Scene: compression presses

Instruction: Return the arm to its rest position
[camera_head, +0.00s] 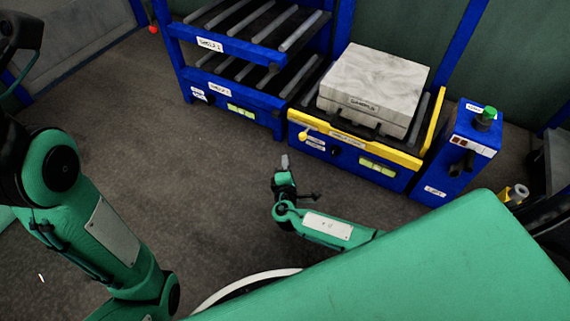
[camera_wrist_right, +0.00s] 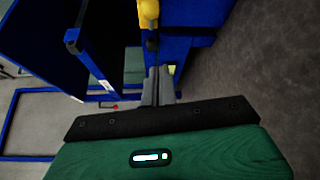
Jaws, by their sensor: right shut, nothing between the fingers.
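My right gripper (camera_head: 285,160) is in the middle of the head view, over bare floor in front of the blue shelf unit. Its two grey fingers are together and hold nothing. In the right wrist view the closed fingertips (camera_wrist_right: 158,72) point at a blue frame, with no object between them. My right forearm is green and reaches in from the lower right, clear of the shelves. My left arm shows as green and black links at the left edge. I do not see its fingers.
A blue rack (camera_head: 228,105) with rollers stands at the back. Beside it, a pale block labelled SAMPLE (camera_head: 385,75) rests on a yellow-edged roller station (camera_head: 345,165). A blue control post (camera_head: 460,160) with a green button is to the right. The grey floor (camera_head: 180,170) is clear.

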